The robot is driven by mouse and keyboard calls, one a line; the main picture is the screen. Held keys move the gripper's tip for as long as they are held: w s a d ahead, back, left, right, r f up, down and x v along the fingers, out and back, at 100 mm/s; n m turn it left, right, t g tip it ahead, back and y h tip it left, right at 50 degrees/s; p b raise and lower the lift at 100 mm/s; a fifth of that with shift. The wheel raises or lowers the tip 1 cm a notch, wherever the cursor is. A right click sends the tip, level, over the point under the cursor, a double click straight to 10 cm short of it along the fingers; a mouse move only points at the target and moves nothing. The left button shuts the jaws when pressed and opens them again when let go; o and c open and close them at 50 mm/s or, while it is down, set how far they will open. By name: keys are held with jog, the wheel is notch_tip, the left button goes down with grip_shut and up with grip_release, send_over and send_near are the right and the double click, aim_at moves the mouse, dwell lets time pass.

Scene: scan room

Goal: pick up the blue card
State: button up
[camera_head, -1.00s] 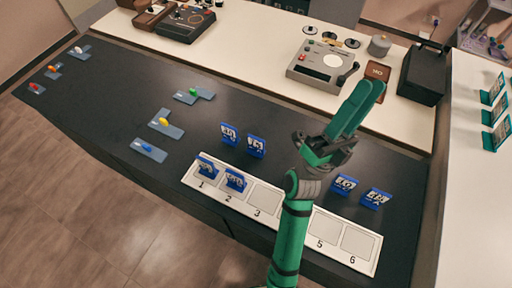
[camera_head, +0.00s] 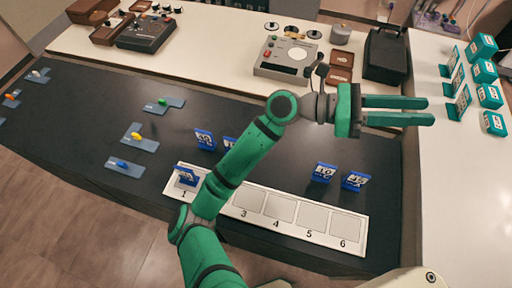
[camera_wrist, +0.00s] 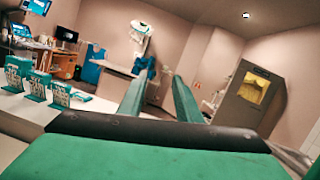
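Blue cards stand on the dark table. Two are right of centre, a blue card (camera_head: 323,172) and another blue card (camera_head: 354,181). A blue card (camera_head: 205,139) stands left of my arm, with another (camera_head: 229,143) partly hidden by it. One blue card (camera_head: 187,176) stands in slot 1 of the white numbered tray (camera_head: 310,233); slot 2 is behind my arm. My gripper (camera_head: 430,111) is raised at the right, away from the blue cards, fingers pointing right. In the wrist view its fingers (camera_wrist: 160,76) are apart with nothing between them.
Teal cards (camera_head: 461,103) and teal blocks (camera_head: 494,123) stand on the white counter at right. A grey device (camera_head: 284,60) and a black box (camera_head: 385,56) stand on the back counter. Pieces with coloured knobs (camera_head: 133,136) lie on the left of the table.

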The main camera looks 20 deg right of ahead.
notch_tip(320, 180, down, 7)
jog(key=w+m+t+y, duration=0.2)
jog(key=y, duration=0.2)
jog(key=m+t+y, duration=0.1)
jog(key=t+y, duration=0.8)
jog(key=y, duration=0.5)
send_over(230, 140)
jog(key=f, duration=1.7)
jog(key=shift+d+f, duration=0.2)
jog(key=shift+f, duration=0.15)
jog(key=shift+a+f, duration=0.15)
jog(key=shift+f, duration=0.4)
jog(key=f, duration=0.9)
jog(key=shift+d+f, duration=0.3)
jog(key=shift+f, duration=0.05)
jog(key=shift+c, duration=0.3)
grip_shut()
